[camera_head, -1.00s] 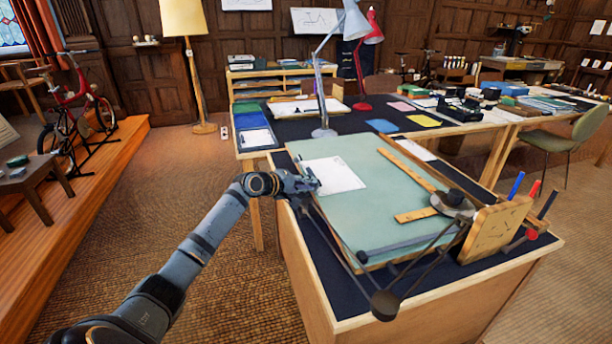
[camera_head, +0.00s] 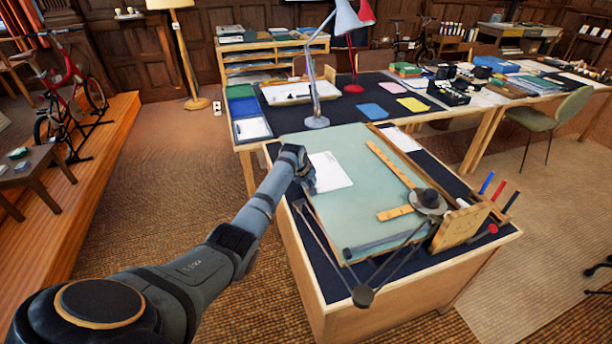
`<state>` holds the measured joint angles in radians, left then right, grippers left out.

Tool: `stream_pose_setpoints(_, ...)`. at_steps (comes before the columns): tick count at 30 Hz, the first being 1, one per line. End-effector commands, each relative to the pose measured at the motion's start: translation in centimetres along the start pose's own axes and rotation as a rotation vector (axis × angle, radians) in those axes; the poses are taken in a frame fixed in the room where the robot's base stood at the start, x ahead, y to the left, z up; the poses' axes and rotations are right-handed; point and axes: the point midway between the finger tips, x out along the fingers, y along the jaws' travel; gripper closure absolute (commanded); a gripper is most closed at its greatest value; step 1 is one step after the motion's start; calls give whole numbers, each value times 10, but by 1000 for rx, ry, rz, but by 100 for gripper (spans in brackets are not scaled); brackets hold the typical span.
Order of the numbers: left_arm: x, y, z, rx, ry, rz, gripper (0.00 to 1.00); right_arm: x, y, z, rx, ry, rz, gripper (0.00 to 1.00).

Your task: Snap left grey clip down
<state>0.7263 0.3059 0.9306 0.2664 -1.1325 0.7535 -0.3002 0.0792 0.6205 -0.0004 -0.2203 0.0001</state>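My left arm comes in from the lower left, and its gripper (camera_head: 306,180) is at the left edge of the green drafting board (camera_head: 352,218), by the left edge of the white sheet (camera_head: 329,171). The wrist hides the fingers, so I cannot see whether they are open or shut. I cannot make out the left grey clip; the hand covers that part of the board's edge. My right gripper is not in view.
A wooden rule (camera_head: 394,172) and a parallel-arm linkage with a round dark head (camera_head: 428,200) lie across the board's right side. A wooden pen block (camera_head: 460,227) stands at the right. Lamps (camera_head: 316,121) stand behind the board.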

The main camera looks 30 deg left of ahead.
Motion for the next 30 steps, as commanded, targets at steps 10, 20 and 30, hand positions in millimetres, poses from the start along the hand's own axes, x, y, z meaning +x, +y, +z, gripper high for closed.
stream_pose_setpoints(10, 8, 8, 3, 78, -1, -188, 100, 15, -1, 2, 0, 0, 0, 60)
stream_pose_setpoints(20, 8, 10, 3, 105, 1, -256, 100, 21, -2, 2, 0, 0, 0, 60)
stream_pose_setpoints(30, 8, 9, 3, 106, 1, -261, 100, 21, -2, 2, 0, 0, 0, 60)
